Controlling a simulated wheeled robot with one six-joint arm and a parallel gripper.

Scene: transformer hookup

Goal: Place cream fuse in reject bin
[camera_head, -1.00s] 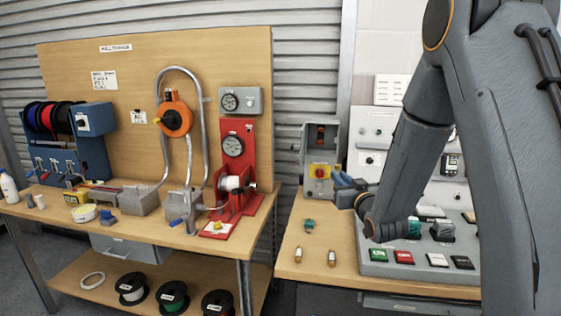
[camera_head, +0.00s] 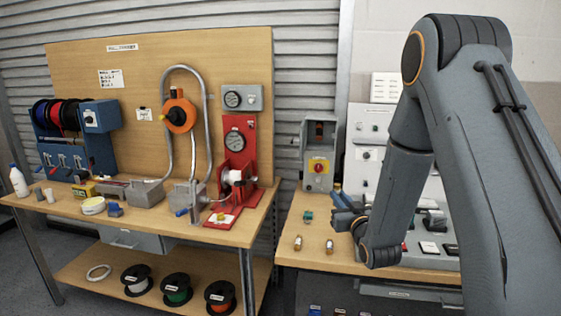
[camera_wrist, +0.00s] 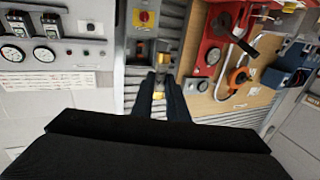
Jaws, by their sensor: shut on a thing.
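My gripper (camera_head: 338,204) is in the air over the left part of the right-hand bench, near the grey box with the red knob. In the wrist view my gripper (camera_wrist: 158,85) has its dark fingers close together on a small thing with yellow-brass ends, the fuse (camera_wrist: 158,95). The fingers hide most of it, so its cream body cannot be made out. Two other small brass-capped fuses (camera_head: 298,243) (camera_head: 329,247) stand on the bench top below. I cannot pick out the reject bin; small coloured containers (camera_head: 315,310) show partly at the bottom edge.
A teal part (camera_head: 308,216) lies on the right bench (camera_head: 290,259). The grey switch box (camera_head: 319,150) and white panel (camera_head: 368,135) stand behind. The left bench (camera_head: 140,227) holds a red press (camera_head: 237,160) and a bent pipe. A gap separates the benches.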

